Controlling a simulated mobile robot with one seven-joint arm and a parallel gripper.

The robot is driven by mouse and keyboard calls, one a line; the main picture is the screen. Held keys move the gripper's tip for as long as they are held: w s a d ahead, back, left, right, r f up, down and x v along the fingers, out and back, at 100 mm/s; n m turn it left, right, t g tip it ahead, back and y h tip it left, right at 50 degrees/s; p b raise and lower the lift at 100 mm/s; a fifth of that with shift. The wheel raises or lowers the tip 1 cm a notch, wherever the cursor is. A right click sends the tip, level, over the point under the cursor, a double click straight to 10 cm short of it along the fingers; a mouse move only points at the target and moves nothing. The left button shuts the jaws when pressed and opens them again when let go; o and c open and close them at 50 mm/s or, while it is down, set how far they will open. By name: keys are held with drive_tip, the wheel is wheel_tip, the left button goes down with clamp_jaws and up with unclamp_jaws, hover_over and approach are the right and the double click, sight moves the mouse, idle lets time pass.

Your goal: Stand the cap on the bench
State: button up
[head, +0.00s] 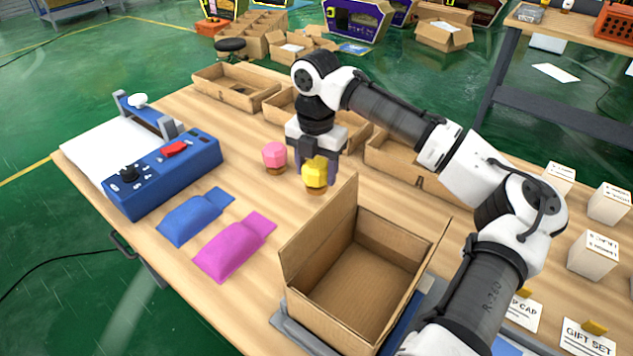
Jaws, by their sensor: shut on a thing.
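The bench (150,270) is a light wood table. A yellow faceted cap (315,172) with a gold-brown base is near the middle of the bench. My gripper (317,168) points down from above and is shut on the yellow cap, which looks upright. The cap's base is at or just above the bench top; I cannot tell if it touches. A pink cap (275,154) with a similar base stands upright just to the left, apart from my gripper. The gripper hides the yellow cap's upper back.
An open cardboard box (325,240) stands close in front. Blue (192,217) and magenta (235,247) pouches lie left of it. A blue machine (165,175) is at the left. Wooden trays (235,88) line the back; white boxes (592,254) stand at the right. Bare bench lies left of the caps.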

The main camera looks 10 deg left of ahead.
sight(316, 184)
drive_tip(key=shift+f, duration=2.15)
drive_tip(key=shift+f, duration=0.1)
drive_tip(key=o, duration=1)
wheel_tip(316, 184, up, 12)
drive_tip(key=p, duration=1.1)
drive_tip(key=shift+p, duration=0.3)
